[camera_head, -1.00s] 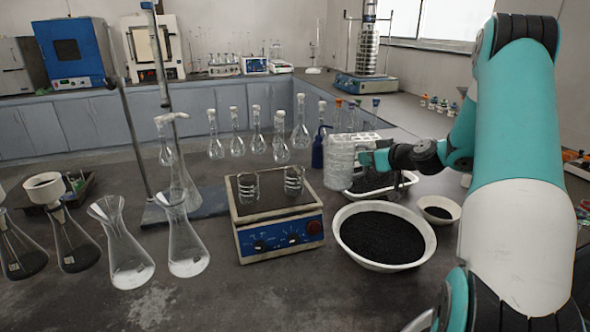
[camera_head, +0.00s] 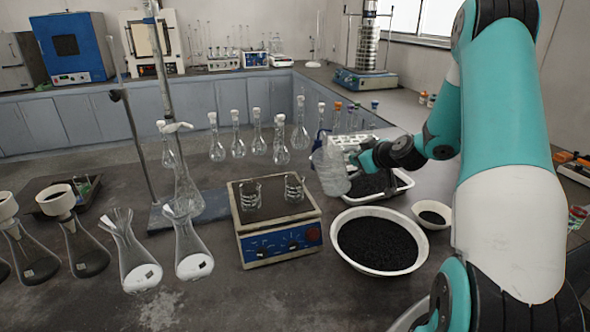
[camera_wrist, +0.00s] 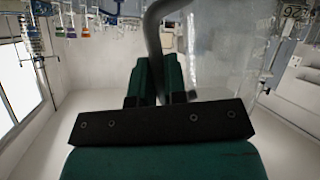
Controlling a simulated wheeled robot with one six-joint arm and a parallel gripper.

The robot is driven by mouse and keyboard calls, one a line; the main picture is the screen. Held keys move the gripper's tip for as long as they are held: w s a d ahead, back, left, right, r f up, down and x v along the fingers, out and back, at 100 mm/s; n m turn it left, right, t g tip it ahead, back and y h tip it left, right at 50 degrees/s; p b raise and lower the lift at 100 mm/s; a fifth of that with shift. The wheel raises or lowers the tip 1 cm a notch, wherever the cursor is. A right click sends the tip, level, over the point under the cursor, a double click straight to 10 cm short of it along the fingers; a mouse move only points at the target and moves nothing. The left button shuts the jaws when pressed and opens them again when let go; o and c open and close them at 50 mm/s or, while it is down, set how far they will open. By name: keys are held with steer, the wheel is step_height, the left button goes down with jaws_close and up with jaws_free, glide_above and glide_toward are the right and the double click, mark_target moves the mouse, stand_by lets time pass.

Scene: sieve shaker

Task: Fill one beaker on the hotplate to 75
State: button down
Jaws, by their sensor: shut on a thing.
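The hotplate (camera_head: 277,240) is a blue and white box with a dark top, at the middle of the bench. Two small clear glass beakers stand on it, a left beaker (camera_head: 250,194) and a right beaker (camera_head: 294,187). My gripper (camera_head: 368,158) is shut on the handle of a large clear pitcher (camera_head: 331,170), to the right of the right beaker and raised above the bench. The pitcher is tilted, its top leaning left. The wrist view shows the grey handle between my fingers (camera_wrist: 158,85) and the see-through wall of the pitcher (camera_wrist: 225,50). I cannot tell the liquid levels.
A white bowl of black grains (camera_head: 345,262) stands right of the hotplate, with a smaller bowl (camera_head: 446,211) and a tray (camera_head: 405,184) behind. Conical flasks (camera_head: 190,255) stand left. Several round flasks (camera_head: 281,150) and a blue bottle stand behind the hotplate.

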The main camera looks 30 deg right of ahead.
mark_target(345, 150)
steer(key=shift+w+a+r+n+g+h+p, duration=0.3)
steer(key=shift+a+r+p, duration=0.35)
steer(key=shift+p, duration=0.65)
steer(key=shift+w+a+r+n+g+h+p, duration=0.1)
steer(key=shift+w+a+r+n+h+p, duration=0.3)
steer(key=shift+p, duration=0.9)
steer(key=a+p, duration=0.1)
steer(key=r+p, duration=0.1)
steer(key=p, duration=0.1)
steer(key=shift+w+a+n+g+h, duration=0.2)
steer(key=shift+a+n+g+h, duration=0.1)
steer(key=shift+a+n, duration=0.1)
steer(key=p, duration=0.2)
steer(key=a+r+n+h+p, duration=0.1)
steer(key=p, duration=0.1)
steer(key=shift+w+a+r+g+h, duration=0.15)
steer(key=shift+w+r+g+h, duration=0.15)
steer(key=shift+w+g, duration=0.1)
steer(key=shift+w+a+r+n+g+h+p, duration=0.15)
steer(key=shift+w+a+r+n+h+p, duration=0.05)
steer(key=shift+a+r+n+h+p, duration=0.25)
steer(key=shift+w+a+r+n+g+h+p, duration=0.15)
steer(key=shift+a+r+n+h+p, duration=0.15)
steer(key=shift+r+p, duration=0.2)
stand_by(1.7)
